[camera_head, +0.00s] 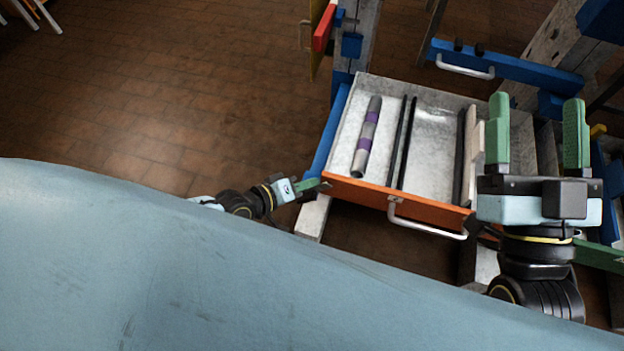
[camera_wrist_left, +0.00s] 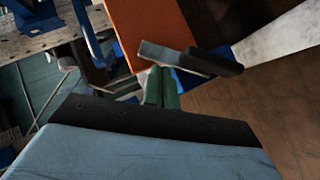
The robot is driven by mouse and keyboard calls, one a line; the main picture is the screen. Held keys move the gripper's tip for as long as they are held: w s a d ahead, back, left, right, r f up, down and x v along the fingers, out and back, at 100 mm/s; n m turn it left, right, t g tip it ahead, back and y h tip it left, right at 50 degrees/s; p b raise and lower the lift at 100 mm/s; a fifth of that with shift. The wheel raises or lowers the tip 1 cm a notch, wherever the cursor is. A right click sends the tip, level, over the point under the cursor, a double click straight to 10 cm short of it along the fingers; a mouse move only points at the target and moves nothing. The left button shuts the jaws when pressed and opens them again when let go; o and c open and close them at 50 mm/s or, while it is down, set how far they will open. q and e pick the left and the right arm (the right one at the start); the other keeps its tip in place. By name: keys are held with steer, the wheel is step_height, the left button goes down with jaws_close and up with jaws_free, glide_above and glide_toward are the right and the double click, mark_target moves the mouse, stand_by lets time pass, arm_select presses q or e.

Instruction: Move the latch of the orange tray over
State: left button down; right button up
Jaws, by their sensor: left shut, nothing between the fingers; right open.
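The orange tray is a pulled-out drawer with an orange front (camera_head: 365,192), pale inner walls and a silver handle (camera_head: 430,222). Its orange front also shows in the left wrist view (camera_wrist_left: 150,28). There, a flat metal piece with a dark end, apparently the latch (camera_wrist_left: 210,63), lies across the lower edge of the orange front. My left gripper (camera_head: 319,184) is shut and empty at the left end of the front. Its green fingertips (camera_wrist_left: 161,72) are right at the latch; I cannot tell whether they touch.
A grey and purple striped cylinder (camera_head: 367,137) and dark rods (camera_head: 402,143) lie in the tray. A blue drawer front (camera_head: 510,68) with a handle is behind. Brick floor (camera_head: 180,90) is clear to the left.

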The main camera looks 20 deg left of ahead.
steer(key=shift+d+f, duration=0.25)
arm_select(q)
steer(key=shift+a, duration=0.1)
steer(key=shift+a+f+b, duration=0.15)
steer(key=shift+a+b, duration=0.25)
steer(key=shift+a, duration=0.3)
arm_select(e)
steer(key=shift+f, duration=0.45)
steer(key=shift+r, duration=0.15)
